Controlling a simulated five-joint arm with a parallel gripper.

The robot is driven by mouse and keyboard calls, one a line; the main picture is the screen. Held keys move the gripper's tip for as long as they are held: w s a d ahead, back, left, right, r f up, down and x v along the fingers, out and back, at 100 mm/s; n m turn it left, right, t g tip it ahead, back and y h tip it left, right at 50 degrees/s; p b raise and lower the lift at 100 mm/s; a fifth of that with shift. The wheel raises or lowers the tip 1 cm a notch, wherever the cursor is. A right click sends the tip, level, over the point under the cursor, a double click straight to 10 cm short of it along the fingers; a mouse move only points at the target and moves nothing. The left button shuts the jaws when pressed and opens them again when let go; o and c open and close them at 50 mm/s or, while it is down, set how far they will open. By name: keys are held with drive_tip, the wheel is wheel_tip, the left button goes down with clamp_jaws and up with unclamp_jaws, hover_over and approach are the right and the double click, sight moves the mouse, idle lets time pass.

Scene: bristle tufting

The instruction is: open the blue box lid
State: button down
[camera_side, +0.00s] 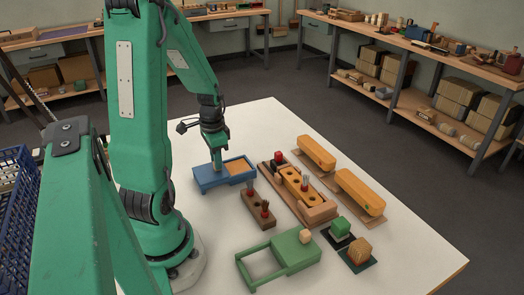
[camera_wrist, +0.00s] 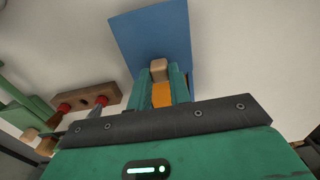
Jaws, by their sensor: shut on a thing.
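The blue box (camera_side: 222,183) stands on the white table in front of my arm. Its blue lid (camera_side: 206,174) covers the left part, and a tan-orange interior (camera_side: 238,166) shows at the right. In the wrist view the lid (camera_wrist: 150,35) is a flat blue plate with a small tan knob (camera_wrist: 159,68). My gripper (camera_side: 218,168) is down at the lid, and its green fingers (camera_wrist: 159,76) are shut on the knob. An orange patch (camera_wrist: 162,95) shows between the fingers. The knob is hidden by the gripper in the side view.
A brown block with red-based tufts (camera_side: 258,206) stands close right of the box. A wooden fixture with a yellow holed block (camera_side: 298,184), two orange-yellow bars (camera_side: 360,190) and a green frame box (camera_side: 290,252) lie farther right and in front. Bare table lies behind the box.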

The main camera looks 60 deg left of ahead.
drive_tip(key=shift+s, duration=0.2)
drive_tip(key=c, duration=1.3)
unclamp_jaws()
drive_tip(key=shift+w, duration=0.1)
drive_tip(key=shift+r, duration=3.95)
drive_tip(key=shift+w+d+r, duration=0.2)
drive_tip(key=shift+d+r, duration=0.05)
drive_tip(key=shift+d, duration=0.05)
drive_tip(key=shift+w+d+r+t, duration=0.25)
drive_tip(key=shift+d+r+t, duration=1.15)
drive_tip(key=shift+d, duration=2.35)
drive_tip(key=shift+w+d+r+t, duration=0.2)
drive_tip(key=shift+d+r+t, duration=0.25)
drive_tip(key=shift+d+r, duration=2.5)
drive_tip(key=shift+w+d+r+t, duration=0.25)
drive_tip(key=shift+d+r+t, duration=0.75)
drive_tip(key=shift+d, duration=3.5)
